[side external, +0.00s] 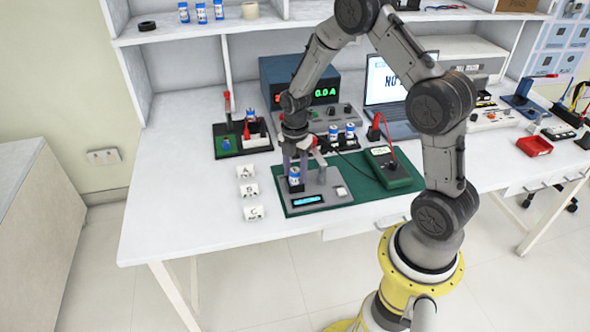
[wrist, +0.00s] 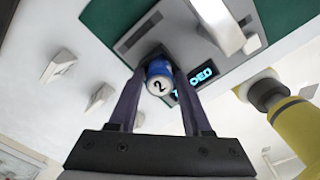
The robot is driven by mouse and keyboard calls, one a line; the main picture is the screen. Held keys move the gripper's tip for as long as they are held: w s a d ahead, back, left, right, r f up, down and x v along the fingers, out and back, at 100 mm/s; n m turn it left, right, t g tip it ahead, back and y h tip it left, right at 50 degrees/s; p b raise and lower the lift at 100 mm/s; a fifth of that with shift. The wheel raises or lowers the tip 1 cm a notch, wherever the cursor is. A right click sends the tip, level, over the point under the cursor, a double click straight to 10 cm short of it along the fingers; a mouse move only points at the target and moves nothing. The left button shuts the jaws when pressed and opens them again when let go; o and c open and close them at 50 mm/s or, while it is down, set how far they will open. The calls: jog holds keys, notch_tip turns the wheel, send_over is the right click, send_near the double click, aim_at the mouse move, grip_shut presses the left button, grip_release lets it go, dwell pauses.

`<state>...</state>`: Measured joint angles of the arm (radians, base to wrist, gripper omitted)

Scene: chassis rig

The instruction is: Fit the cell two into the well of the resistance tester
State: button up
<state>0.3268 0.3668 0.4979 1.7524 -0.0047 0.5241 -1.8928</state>
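Cell two (side external: 295,176) is a small blue cylinder with a pale end. Its end marked "2" faces the camera in the wrist view (wrist: 158,84). My gripper (side external: 296,169) points down over the resistance tester, with a finger on each side of the cell; the wrist view shows both fingers close against it (wrist: 159,70). The resistance tester (side external: 325,192) is a grey box with a lit display on the green mat. Its dark well (wrist: 152,51) lies directly below the cell. The cell stands upright at the well; how deep it sits is hard to tell.
Blocks A (side external: 245,172), B (side external: 249,190) and C (side external: 253,213) stand left of the mat (side external: 286,199). Two more cells (side external: 341,132) stand behind my gripper. A green meter (side external: 390,169) is to the right. The front left of the table is clear.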

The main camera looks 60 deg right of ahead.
jog(key=shift+o, duration=1.1)
jog(key=shift+r, duration=0.1)
notch_tip(320, 180, up, 11)
notch_tip(320, 180, up, 8)
jog(key=m+t, duration=0.1)
jog(key=m, duration=0.3)
send_over(295, 169)
jog(key=s+a, duration=0.3)
jog(key=a, duration=0.1)
jog(key=s+a+r+m+t, duration=0.2)
jog(key=s+a+r+m, duration=0.1)
jog(key=s+m, duration=0.4)
jog(key=s+a+r+m+t, duration=0.2)
jog(key=s+a+m, duration=0.4)
jog(key=s, duration=0.5)
jog(key=shift+r+m+t, duration=0.3)
jog(key=shift+r+m, duration=0.2)
jog(key=shift+r, duration=0.3)
